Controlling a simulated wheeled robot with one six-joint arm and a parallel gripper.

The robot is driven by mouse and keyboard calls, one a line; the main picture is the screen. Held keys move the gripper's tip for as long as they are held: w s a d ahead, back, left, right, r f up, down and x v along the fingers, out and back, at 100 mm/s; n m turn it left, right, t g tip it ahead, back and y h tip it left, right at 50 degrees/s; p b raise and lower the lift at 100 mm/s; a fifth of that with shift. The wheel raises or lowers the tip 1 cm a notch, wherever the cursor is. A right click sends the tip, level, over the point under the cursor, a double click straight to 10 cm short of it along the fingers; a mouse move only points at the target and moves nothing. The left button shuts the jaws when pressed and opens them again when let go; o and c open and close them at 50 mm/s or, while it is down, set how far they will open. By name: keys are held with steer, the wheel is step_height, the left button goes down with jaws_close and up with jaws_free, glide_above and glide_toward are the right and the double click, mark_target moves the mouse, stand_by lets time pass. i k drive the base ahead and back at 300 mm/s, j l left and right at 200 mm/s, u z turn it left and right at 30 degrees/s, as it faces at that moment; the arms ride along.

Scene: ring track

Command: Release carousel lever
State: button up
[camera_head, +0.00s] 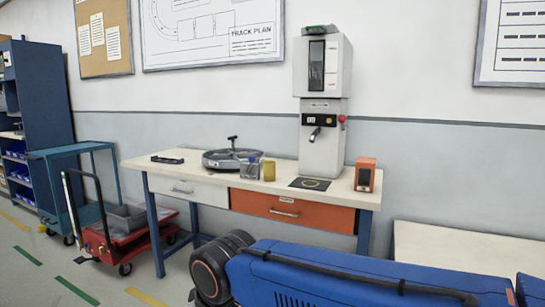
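A round grey carousel (228,159) sits on the white-topped workbench (144,164), left of its middle. A short black T-shaped lever (232,142) stands up from the carousel's top. Whether the lever is latched or free cannot be told at this size. My gripper is not in view. My blue arm crosses the bottom right of the view, in front of the bench and apart from the carousel.
On the bench are a clear container (250,169), a yellow cup (269,170), a tall white dispenser (323,140), an orange box (365,175) and a dark flat item (167,159). A red cart (131,242) and blue trolley (62,151) stand left.

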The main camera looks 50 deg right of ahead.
mark_target(251, 159)
steer(key=z, duration=1.25)
